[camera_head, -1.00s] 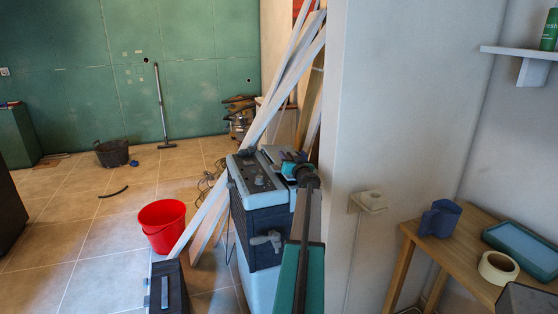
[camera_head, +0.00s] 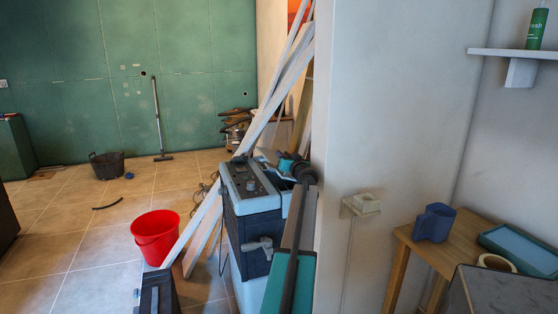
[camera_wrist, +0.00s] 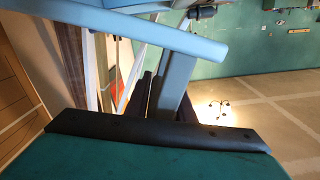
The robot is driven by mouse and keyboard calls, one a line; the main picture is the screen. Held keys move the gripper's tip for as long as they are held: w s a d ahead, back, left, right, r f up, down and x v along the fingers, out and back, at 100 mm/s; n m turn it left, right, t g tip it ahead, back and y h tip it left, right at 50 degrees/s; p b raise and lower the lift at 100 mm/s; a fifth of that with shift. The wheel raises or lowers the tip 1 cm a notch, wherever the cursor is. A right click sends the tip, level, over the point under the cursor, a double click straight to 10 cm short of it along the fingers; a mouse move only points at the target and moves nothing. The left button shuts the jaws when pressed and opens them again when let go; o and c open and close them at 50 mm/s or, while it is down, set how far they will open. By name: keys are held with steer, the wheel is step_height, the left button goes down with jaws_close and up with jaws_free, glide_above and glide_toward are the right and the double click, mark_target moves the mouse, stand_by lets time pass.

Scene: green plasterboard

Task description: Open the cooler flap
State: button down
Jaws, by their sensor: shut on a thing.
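The cooler (camera_head: 252,205) is a blue-grey box with a dark front and a control panel on top, left of the wall corner in the head view. My gripper (camera_head: 293,168) is at its upper right, largely hidden behind my arm. In the wrist view a pale blue bar, seemingly part of the cooler flap (camera_wrist: 130,30), crosses the upper part. A pale blue strip (camera_wrist: 172,92) runs from it down between the dark fingers of my gripper (camera_wrist: 168,95), which are shut on it. How far the flap stands open I cannot tell.
The wall corner (camera_head: 330,120) stands close on the right of my arm. Long boards (camera_head: 275,95) lean behind the cooler. A red bucket (camera_head: 156,238) is on the floor to the left. A wooden table (camera_head: 445,250) stands right. The left floor is mostly clear.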

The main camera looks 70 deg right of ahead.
steer(key=shift+d+r, duration=0.1)
steer(key=shift+r, duration=0.1)
steer(key=c, duration=1.6)
jaws_free()
steer(key=shift+d, duration=0.1)
steer(key=shift+o, duration=0.2)
steer(key=shift+s+f, duration=0.1)
steer(key=shift+s, duration=0.05)
steer(key=shift+a, duration=0.2)
